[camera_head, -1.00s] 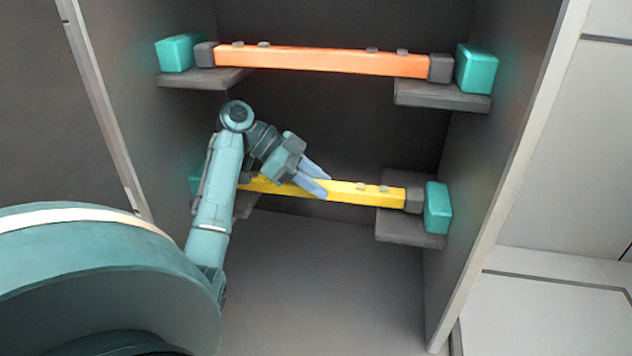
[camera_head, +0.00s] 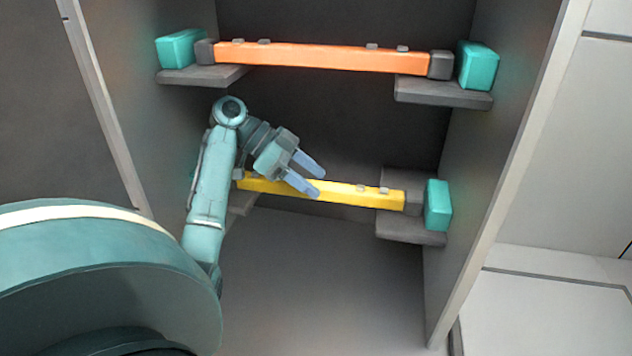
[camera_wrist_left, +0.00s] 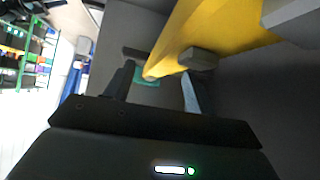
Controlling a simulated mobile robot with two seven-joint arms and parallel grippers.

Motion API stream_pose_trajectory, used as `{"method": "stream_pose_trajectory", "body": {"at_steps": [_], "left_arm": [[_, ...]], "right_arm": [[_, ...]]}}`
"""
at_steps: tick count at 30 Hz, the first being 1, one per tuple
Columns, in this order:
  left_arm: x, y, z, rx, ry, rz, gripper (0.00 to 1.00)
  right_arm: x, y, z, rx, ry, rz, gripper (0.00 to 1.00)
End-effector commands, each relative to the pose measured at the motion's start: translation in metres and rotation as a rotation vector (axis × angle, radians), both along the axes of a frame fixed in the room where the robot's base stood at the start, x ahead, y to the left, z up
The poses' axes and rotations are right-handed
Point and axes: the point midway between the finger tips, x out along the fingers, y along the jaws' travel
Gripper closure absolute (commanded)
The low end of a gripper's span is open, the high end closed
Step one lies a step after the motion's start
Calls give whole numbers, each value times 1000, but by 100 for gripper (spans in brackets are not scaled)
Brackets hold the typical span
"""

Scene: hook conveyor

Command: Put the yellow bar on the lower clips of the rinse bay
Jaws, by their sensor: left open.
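The yellow bar (camera_head: 350,192) lies across the lower pair of grey ledges in the bay, its right end at the teal block (camera_head: 438,205) on the lower right ledge (camera_head: 408,230). Its left end is partly hidden behind my left arm. My left gripper (camera_head: 314,180) is open, its fingers in front of and slightly above the bar in the head view. In the left wrist view, the yellow bar (camera_wrist_left: 215,28) passes just beyond the open fingers (camera_wrist_left: 155,88), and no grip on it shows. My right gripper is not in view.
An orange bar (camera_head: 320,57) rests on the upper ledges between two teal blocks, above my left gripper. The bay's side walls (camera_head: 510,130) stand close on both sides. The space below the yellow bar is clear.

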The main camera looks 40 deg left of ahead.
Motion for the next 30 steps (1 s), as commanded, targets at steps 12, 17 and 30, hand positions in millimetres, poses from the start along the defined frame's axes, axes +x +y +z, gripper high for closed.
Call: {"method": "stream_pose_trajectory", "body": {"at_steps": [12,17,30], "left_arm": [[-24,38,34,1,0,2,45],[-25,39,36,0,0,1,45],[-24,39,35,1,-1,2,45]], "right_arm": [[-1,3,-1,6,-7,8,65],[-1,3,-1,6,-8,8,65],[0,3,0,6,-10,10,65]]}}
